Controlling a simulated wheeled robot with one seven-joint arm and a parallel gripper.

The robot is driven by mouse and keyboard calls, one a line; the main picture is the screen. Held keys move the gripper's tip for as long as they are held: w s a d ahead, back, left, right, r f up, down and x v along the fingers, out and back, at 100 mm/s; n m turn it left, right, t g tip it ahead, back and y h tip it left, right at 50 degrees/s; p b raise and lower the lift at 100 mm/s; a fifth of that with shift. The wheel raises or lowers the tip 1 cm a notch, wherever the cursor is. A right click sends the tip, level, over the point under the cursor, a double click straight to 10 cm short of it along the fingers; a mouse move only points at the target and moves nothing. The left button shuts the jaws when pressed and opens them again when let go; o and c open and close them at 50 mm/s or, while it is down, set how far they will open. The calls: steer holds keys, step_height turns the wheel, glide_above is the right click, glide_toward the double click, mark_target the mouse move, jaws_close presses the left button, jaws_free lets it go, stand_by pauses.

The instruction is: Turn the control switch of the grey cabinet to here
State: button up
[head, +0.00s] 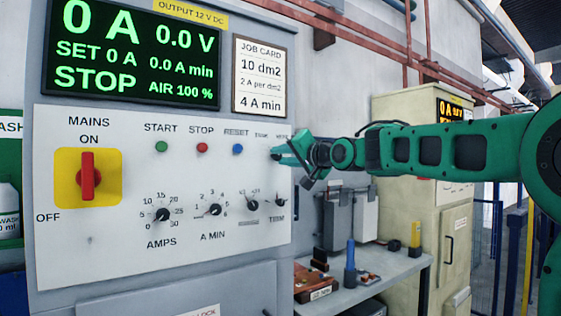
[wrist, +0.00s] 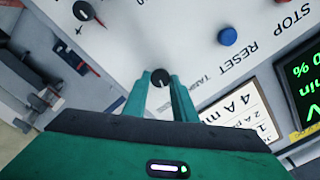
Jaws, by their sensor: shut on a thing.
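The grey cabinet (head: 150,275) fills the left of the head view, with a white control panel on its front. My gripper (head: 284,153) reaches in from the right to the panel's upper right corner. In the wrist view, the small black round knob of the control switch (wrist: 160,76) sits between the fingertips of my gripper (wrist: 160,82), which are shut on it. A small pale mark shows on the knob's face. Small labels stand above the switch in the head view, partly blurred. The fingers hide most of the switch there.
The red MAINS handle (head: 87,176) stands upright. The blue RESET button (head: 238,149) is left of my gripper; the TEMP dial (head: 280,203) is below it. The display (head: 135,50) reads 0 A, STOP. A bench (head: 385,272) with tools and a beige cabinet (head: 400,235) stand right.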

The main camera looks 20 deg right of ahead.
steer(key=shift+w+d+m, duration=0.1)
steer(key=shift+d+m, duration=0.2)
steer(key=shift+m, duration=0.8)
steer(key=shift+f, duration=0.1)
steer(key=o, duration=1)
steer(key=shift+a, duration=0.1)
steer(key=shift+s, duration=0.25)
steer(key=v, duration=1)
steer(key=shift+s, duration=0.1)
